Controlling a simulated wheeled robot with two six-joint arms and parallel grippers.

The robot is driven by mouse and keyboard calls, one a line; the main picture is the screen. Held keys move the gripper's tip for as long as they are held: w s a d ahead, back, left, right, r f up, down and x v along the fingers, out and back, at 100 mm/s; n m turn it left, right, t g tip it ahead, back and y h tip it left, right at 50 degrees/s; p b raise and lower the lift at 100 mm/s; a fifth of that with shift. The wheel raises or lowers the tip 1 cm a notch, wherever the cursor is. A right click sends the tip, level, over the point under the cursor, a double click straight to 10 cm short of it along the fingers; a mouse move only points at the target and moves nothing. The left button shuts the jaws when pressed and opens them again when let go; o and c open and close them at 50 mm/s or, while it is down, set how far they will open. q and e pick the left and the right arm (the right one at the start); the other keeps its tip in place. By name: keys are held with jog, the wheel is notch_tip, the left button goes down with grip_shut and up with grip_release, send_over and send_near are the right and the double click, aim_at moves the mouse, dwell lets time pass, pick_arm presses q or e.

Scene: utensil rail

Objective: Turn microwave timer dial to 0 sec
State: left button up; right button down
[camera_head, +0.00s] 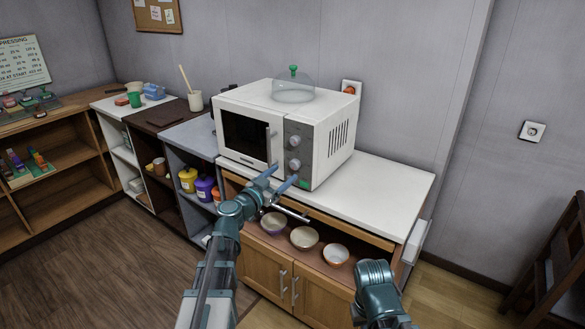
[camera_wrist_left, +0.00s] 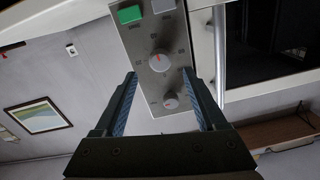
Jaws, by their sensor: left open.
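The white microwave (camera_head: 268,125) stands on the white counter. Its grey control panel (camera_head: 298,135) carries an upper dial (camera_head: 294,142) and a lower dial (camera_head: 294,165); which one is the timer is not readable. My left gripper (camera_head: 279,178) is open and empty, with its fingertips in front of the lower part of the panel. The left wrist view shows the panel upside down. There the lower dial (camera_wrist_left: 160,62) lies between and just beyond the fingertips (camera_wrist_left: 158,75), apart from both, and the upper dial (camera_wrist_left: 170,100) appears between the fingers.
A glass dome with a green knob (camera_head: 293,88) sits on the microwave. The microwave door handle (camera_wrist_left: 220,50) is beside one finger. Several bowls (camera_head: 304,238) stand on the shelf below the counter. The counter right of the microwave (camera_head: 385,190) is clear.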

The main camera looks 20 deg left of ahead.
aim_at(293, 166)
pick_arm(q)
jog(key=x, duration=0.6)
grip_shut()
dwell(0.4)
